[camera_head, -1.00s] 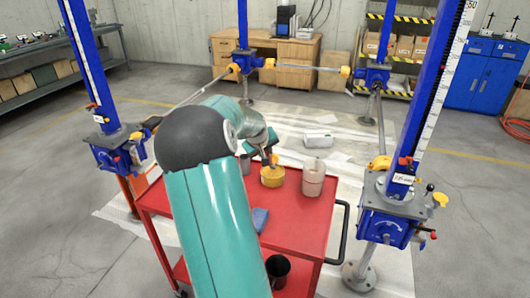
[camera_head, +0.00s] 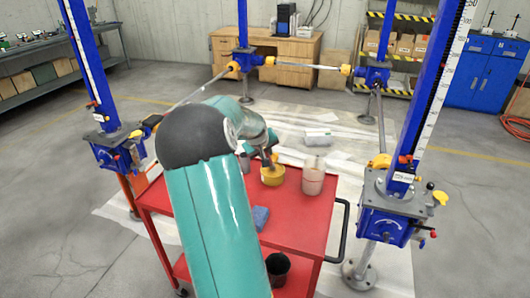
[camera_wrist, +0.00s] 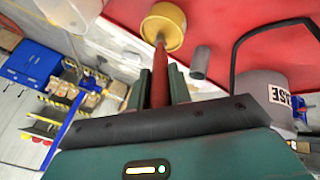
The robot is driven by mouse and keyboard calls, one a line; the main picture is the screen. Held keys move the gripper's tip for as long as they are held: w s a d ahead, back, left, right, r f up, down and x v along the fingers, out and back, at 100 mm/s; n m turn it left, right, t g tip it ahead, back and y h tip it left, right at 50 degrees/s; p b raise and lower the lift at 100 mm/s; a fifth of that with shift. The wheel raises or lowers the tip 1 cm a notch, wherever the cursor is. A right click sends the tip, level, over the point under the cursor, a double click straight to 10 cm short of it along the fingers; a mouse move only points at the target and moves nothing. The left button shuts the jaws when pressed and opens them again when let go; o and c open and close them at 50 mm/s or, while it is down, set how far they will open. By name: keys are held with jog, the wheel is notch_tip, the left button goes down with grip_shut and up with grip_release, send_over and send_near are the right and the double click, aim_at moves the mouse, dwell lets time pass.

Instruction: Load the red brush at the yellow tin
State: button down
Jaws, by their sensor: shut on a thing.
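The yellow tin (camera_head: 273,177) stands on the red cart top. The wrist view shows the tin (camera_wrist: 164,27) at top centre, just beyond my fingers. The red brush (camera_wrist: 160,76) is between my two fingers, its handle running towards the tin. Its far end is at or inside the tin mouth, and I cannot see the bristles. My gripper (camera_wrist: 160,88) is shut on the brush handle. In the head view my gripper (camera_head: 268,158) is right above the tin, partly hidden by my arm.
A blue block (camera_head: 261,217) lies nearer. A dark cup (camera_head: 278,266) is on the lower shelf. Blue screw jacks (camera_head: 388,210) stand around the cart. A labelled grey container (camera_wrist: 262,92) shows at right in the wrist view.

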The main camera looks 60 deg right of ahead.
dwell(0.6)
jog(key=shift+r, duration=3.6)
